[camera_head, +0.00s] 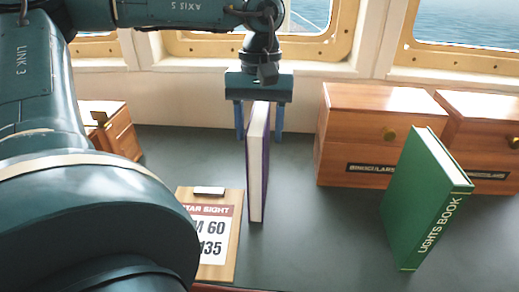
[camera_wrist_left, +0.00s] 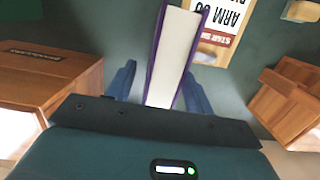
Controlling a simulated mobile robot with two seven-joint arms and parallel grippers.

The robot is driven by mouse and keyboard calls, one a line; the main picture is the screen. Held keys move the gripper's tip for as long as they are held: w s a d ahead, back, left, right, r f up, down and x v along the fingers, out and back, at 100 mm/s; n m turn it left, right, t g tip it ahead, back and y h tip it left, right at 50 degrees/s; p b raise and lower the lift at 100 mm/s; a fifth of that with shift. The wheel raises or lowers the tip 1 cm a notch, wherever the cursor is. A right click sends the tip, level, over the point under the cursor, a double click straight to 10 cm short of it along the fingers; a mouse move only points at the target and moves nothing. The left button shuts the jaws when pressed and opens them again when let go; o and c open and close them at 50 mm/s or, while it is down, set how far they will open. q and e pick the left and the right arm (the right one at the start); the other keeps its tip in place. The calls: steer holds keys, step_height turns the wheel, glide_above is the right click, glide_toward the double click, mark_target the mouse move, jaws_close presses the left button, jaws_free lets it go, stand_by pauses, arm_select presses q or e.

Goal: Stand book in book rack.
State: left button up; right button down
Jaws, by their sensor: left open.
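A purple book (camera_head: 257,165) with white page edges stands upright on the dark counter. My left gripper (camera_head: 259,128) is above it, with its open fingers on either side of the book's top end. In the left wrist view the purple book (camera_wrist_left: 172,55) lies between the two blue fingers, with a gap visible at the left finger. A green book (camera_head: 420,200), marked "LIGHTS BOOK", stands upright at the right. A wooden piece (camera_head: 120,130) at the left, partly hidden by my arm, may be the book rack; it also shows in the left wrist view (camera_wrist_left: 290,100). My right gripper is out of view.
A "STAR SIGHT" clipboard (camera_head: 215,258) lies just left of the purple book. Wooden binoculars boxes (camera_head: 345,150) stand at the right, behind the green book. Windows and a ledge border the back. The counter between the purple and green books is clear.

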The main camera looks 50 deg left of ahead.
arm_select(q)
jaws_close()
stand_by(0.6)
steer(key=shift+r, duration=0.1)
